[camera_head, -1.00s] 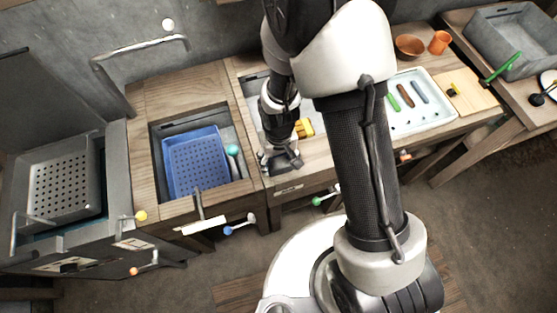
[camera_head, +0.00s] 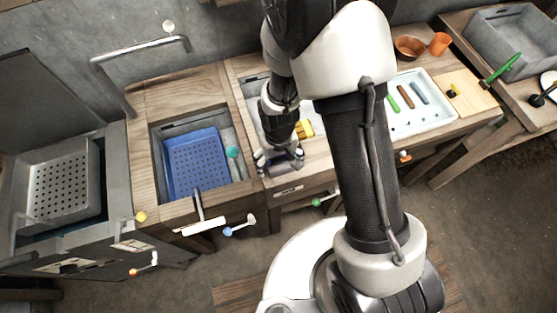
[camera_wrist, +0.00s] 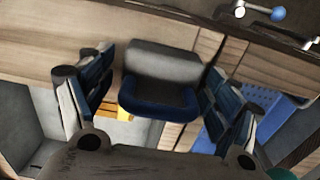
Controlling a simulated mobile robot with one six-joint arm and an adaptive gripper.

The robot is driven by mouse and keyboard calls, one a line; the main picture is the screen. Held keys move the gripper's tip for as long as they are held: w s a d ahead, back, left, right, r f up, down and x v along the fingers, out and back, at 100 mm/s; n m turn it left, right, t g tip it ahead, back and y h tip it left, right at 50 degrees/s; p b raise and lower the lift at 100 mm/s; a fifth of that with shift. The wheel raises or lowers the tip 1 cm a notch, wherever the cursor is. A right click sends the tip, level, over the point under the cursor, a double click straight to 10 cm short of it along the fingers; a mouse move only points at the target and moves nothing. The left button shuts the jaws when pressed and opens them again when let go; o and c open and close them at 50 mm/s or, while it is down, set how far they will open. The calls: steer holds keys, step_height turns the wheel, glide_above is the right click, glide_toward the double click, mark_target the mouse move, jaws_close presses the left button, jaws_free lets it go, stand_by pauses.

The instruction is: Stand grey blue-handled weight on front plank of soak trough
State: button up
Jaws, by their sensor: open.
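The grey weight (camera_wrist: 162,62) with its blue handle (camera_wrist: 158,100) stands on a wooden front plank (camera_wrist: 35,60), seen in the wrist view. It looks upright, with the handle towards my wrist. My gripper (camera_head: 280,163) is open, its fingers apart on either side of the weight with visible gaps. In the head view the gripper is over the front plank of the middle trough (camera_head: 255,98), near the seam with the basin to its left. My gripper and arm largely hide the weight there. I cannot tell by label which basin is the soak trough.
A blue perforated tray (camera_head: 197,160) sits in the left basin, with a teal ball (camera_head: 232,153) beside it. A yellow object (camera_head: 305,129) is just behind my gripper. Knobbed levers, one blue (camera_head: 228,231) and one green (camera_head: 317,202), project from the front.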

step_height(320, 180, up, 12)
steer(key=p, duration=0.4)
steer(key=shift+r, duration=0.2)
steer(key=d+r+m+t, duration=0.1)
steer(key=d+r, duration=0.3)
steer(key=r, duration=0.6)
steer(key=s+d+r+m+t, duration=0.1)
steer(key=s+d+r, duration=0.3)
steer(key=s+r, duration=0.2)
steer(key=s+d+r+m+t, duration=0.1)
steer(key=s+d+r+t, duration=0.1)
steer(key=s+d+r, duration=0.2)
steer(key=s+r, duration=0.3)
steer(key=r, duration=0.2)
steer(key=shift+d+t, duration=0.15)
steer(key=shift+t, duration=0.15)
steer(key=shift+f, duration=0.1)
steer(key=shift+s+f+b, duration=0.1)
steer(key=shift+f+b, duration=0.2)
steer(key=shift+b, duration=0.05)
